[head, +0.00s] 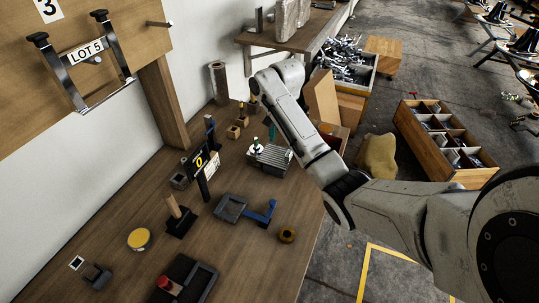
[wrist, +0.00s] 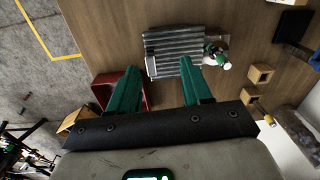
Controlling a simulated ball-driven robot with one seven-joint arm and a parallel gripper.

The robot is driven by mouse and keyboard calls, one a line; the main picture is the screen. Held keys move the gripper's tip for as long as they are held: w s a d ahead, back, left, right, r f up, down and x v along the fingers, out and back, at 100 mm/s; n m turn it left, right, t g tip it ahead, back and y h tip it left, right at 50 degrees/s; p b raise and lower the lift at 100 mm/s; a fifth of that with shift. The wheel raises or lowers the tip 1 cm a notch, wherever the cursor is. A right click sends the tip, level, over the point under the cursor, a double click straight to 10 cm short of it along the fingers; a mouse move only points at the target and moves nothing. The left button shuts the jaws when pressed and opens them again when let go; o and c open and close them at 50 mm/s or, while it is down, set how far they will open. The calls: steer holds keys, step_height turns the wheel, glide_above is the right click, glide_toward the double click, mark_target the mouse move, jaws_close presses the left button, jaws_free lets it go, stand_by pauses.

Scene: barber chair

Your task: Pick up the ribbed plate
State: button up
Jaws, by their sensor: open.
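The ribbed plate (head: 271,160) is grey with parallel ridges and lies on the wooden workbench, left of my arm in the head view. In the wrist view the ribbed plate (wrist: 172,45) lies just beyond my fingertips. My gripper (wrist: 160,66) has two green fingers, spread apart with nothing held between them. The fingers point towards the near edge of the plate; I cannot tell the exact height gap. In the head view my gripper is mostly hidden behind my arm. A small green and white object (wrist: 216,55) sits at the plate's right edge and may touch it.
A dark red open box (wrist: 107,88) lies left of the plate, partly behind my left finger. Small wooden blocks (wrist: 261,73) stand to the right. A black stand marked 0 (head: 201,172) and a grey and blue tool (head: 232,208) are on the bench.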

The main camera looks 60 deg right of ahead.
mark_target(289, 153)
steer(key=d+b, duration=0.1)
steer(key=d+f+b, duration=0.1)
steer(key=s+d+m+b, duration=0.1)
steer(key=shift+f, duration=0.25)
steer(key=shift+s+d+f+p, duration=0.15)
steer(key=shift+f+p, duration=0.1)
steer(key=shift+f, duration=1.7)
steer(key=shift+s+d+f+p, duration=0.15)
steer(key=shift+f+p, duration=0.1)
steer(key=shift+f, duration=1.65)
steer(key=shift+w, duration=0.1)
steer(key=shift+c, duration=0.5)
jaws_close()
